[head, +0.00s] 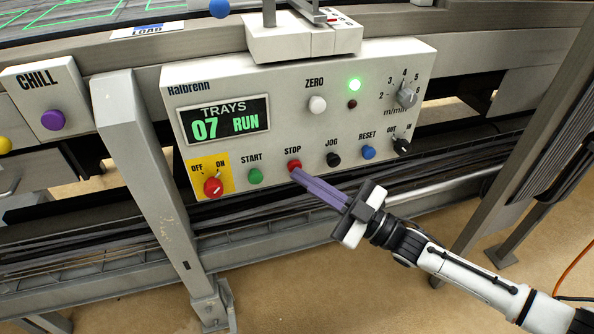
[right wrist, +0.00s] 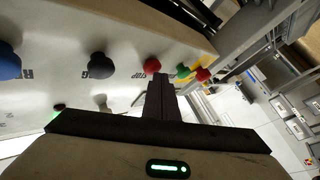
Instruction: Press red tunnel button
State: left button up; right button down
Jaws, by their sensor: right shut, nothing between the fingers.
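A red STOP button (head: 294,165) sits in the lower row of the beige control panel (head: 390,78), between the green START button and the black JOG button. It also shows in the right wrist view (right wrist: 152,66) just past my fingertips. My right gripper (head: 297,174) is shut and empty, its purple fingers pointing at the STOP button from the lower right. The fingertips overlap the button's lower edge in the head view; I cannot tell whether they touch it. My left gripper is not in view.
A red OFF/ON rotary switch (head: 213,186) on a yellow plate is at the panel's lower left. Neighbours are the green START (head: 255,176), black JOG (head: 333,160) and blue RESET (head: 368,152) buttons. A CHILL box (head: 45,95) with a purple button stands left of a grey post (head: 148,170).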

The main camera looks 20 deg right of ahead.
jog(key=shift+w, duration=0.2)
jog(key=shift+s, duration=0.15)
dwell(0.3)
jog(key=shift+s+d+p, duration=0.1)
jog(key=shift+s+p, duration=0.6)
jog(key=shift+s, duration=0.4)
jog(key=s+p, duration=0.3)
jog(key=s, duration=0.2)
dwell(0.6)
